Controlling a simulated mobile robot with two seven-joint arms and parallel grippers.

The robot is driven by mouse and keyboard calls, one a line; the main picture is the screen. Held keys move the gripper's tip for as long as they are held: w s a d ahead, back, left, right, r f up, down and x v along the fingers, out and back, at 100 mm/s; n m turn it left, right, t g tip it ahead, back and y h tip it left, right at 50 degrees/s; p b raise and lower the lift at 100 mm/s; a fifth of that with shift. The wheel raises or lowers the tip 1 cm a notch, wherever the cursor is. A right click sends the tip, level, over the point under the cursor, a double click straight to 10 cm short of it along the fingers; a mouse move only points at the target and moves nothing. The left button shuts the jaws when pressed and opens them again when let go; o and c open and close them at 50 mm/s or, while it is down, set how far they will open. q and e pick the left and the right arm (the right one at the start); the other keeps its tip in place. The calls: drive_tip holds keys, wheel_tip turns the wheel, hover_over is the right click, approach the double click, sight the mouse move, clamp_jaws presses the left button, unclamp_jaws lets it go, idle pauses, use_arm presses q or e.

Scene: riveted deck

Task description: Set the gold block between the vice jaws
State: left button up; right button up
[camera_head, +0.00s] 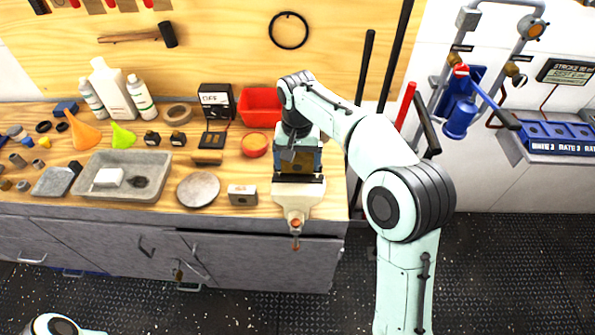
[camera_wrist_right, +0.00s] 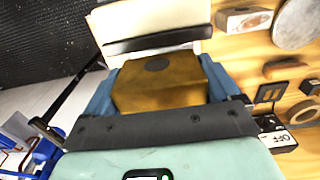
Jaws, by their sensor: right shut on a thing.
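A gold block (camera_wrist_right: 158,88) with a dark round spot on its face is held between the blue fingers of my right gripper (camera_wrist_right: 162,80). In the head view, the right gripper (camera_head: 298,158) is over the vice and the gold block (camera_head: 297,167) shows small between its fingers. The cream vice (camera_head: 294,197) stands at the bench's front right edge, with a dark jaw face just in front of the block. In the wrist view, the vice (camera_wrist_right: 150,18) and its dark jaw lie just beyond the block. The rear jaw is hidden, and I cannot tell how deep the block sits. My left gripper is out of view.
A metal block with a hole (camera_head: 242,195) and a round grey disc (camera_head: 198,190) lie left of the vice. A red bin (camera_head: 259,106) and an orange round thing (camera_head: 254,145) are behind. A grey tray (camera_head: 125,177) is farther left. Dark rods lean at the right.

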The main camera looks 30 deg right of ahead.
sight(298, 170)
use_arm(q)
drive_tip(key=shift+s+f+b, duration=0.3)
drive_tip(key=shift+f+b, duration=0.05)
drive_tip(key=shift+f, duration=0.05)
use_arm(e)
drive_tip(key=shift+f, duration=2)
drive_tip(key=shift+f, duration=0.2)
drive_tip(key=o, duration=1.1)
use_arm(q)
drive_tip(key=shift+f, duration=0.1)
use_arm(e)
drive_tip(key=shift+r, duration=0.1)
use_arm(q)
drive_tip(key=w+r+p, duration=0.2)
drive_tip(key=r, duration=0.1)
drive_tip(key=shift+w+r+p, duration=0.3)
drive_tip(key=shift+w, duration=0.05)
use_arm(e)
wheel_tip(298, 170, up, 12)
drive_tip(key=shift+r, duration=0.1)
